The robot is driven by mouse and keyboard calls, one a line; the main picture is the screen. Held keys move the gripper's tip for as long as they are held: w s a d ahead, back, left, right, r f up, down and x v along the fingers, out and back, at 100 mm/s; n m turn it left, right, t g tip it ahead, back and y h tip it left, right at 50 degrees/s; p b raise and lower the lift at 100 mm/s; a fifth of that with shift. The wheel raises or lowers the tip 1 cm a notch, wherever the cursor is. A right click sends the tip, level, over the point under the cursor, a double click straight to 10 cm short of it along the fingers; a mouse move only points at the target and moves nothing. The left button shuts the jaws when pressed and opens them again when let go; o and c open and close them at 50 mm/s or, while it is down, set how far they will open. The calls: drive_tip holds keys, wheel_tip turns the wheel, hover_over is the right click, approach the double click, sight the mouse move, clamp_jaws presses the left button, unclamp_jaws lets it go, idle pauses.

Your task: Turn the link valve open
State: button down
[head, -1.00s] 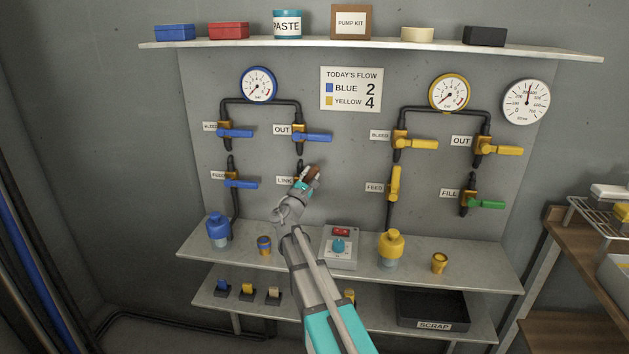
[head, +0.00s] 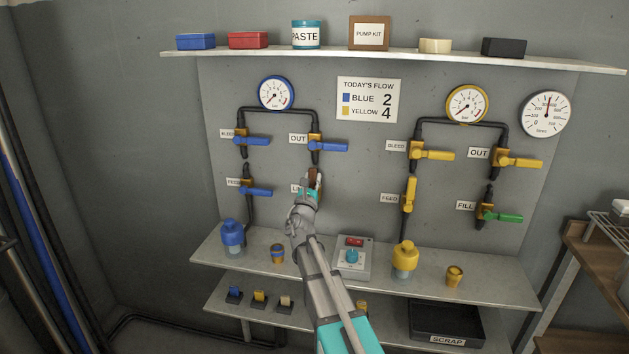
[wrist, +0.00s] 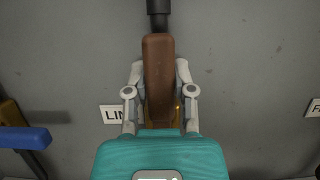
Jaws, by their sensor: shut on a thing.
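The link valve's brown handle (wrist: 158,72) stands upright in the wrist view, in line with the dark pipe above it. My gripper (wrist: 160,75) has one finger on each side of this handle and is shut on it. In the head view the brown handle (head: 317,179) shows just past my gripper (head: 311,186), close to the wall panel. The valve's brass body (wrist: 179,112) shows only in part behind the fingers. The link label (wrist: 112,114) is partly covered by my gripper.
The blue OUT lever (head: 328,145) lies sideways just above my gripper. The blue feed lever (head: 256,191) is to its left, and the upright yellow feed lever (head: 410,194) is to its right. A shelf below holds a blue-capped bottle (head: 232,233) and a control box (head: 352,258).

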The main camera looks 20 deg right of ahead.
idle(0.3)
drive_tip(key=shift+c, duration=2.2)
unclamp_jaws()
